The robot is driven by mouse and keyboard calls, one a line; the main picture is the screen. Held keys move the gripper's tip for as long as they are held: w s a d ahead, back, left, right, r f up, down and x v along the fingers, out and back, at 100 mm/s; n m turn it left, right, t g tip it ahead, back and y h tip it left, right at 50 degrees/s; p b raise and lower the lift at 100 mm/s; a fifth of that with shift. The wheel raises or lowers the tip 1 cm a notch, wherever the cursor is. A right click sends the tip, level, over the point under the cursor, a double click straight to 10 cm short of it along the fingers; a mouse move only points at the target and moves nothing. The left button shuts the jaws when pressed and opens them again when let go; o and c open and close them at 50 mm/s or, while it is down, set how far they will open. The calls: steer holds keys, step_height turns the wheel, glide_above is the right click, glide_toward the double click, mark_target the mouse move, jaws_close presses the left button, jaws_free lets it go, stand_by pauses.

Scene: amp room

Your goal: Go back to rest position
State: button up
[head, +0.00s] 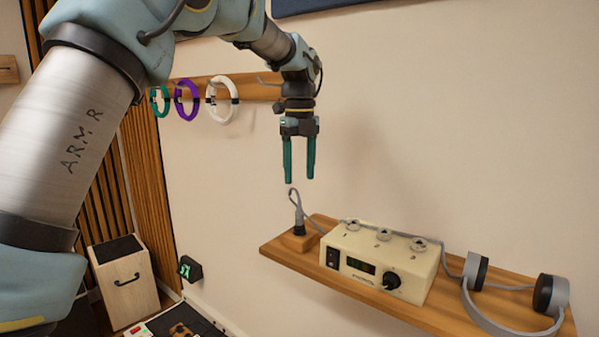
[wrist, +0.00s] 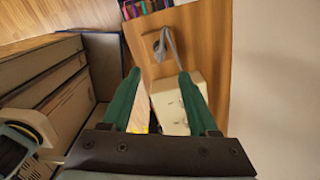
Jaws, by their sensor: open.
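My gripper (head: 299,180) hangs pointing down in front of the wall, with two green fingers spread apart and nothing between them. It is above the left end of the wooden shelf (head: 280,250), over a grey plug with a cable (head: 298,215) that stands in a small wooden block. The fingertips are apart from the plug. In the wrist view the open fingers (wrist: 157,78) frame the shelf (wrist: 198,60), with the plug (wrist: 160,46) beyond the tips and the cream box (wrist: 178,98) partly hidden between and behind the fingers.
A cream amplifier box (head: 380,265) with a display, knob and top sockets sits on the shelf. Headphones (head: 510,290) lie at its right end. Coiled teal, purple and white cables (head: 221,98) hang on a wall rail. A wooden cabinet (head: 125,280) stands at lower left.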

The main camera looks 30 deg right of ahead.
steer(key=w+a+f+n, duration=0.2)
steer(key=a+f+n, duration=0.1)
steer(key=a+n, duration=0.4)
steer(key=w+a+f+n, duration=0.2)
steer(key=w+a+n, duration=0.15)
steer(key=a, duration=0.55)
steer(key=w+a+f+n, duration=0.2)
steer(key=a+f+n, duration=0.1)
steer(key=a+n, duration=0.5)
steer(key=s+a+f+n, duration=0.2)
steer(key=s+a+n, duration=0.1)
steer(key=a+n, duration=0.2)
steer(key=s+a+f+n+t, duration=0.1)
steer(key=s+a+f+n, duration=0.2)
steer(key=a+n, duration=0.3)
steer(key=s+a+f+n, duration=0.2)
steer(key=s+a+n, duration=0.3)
steer(key=a, duration=0.6)
steer(key=shift+f+n+t, duration=0.25)
steer(key=shift+n+t, duration=0.05)
steer(key=shift+n, duration=0.15)
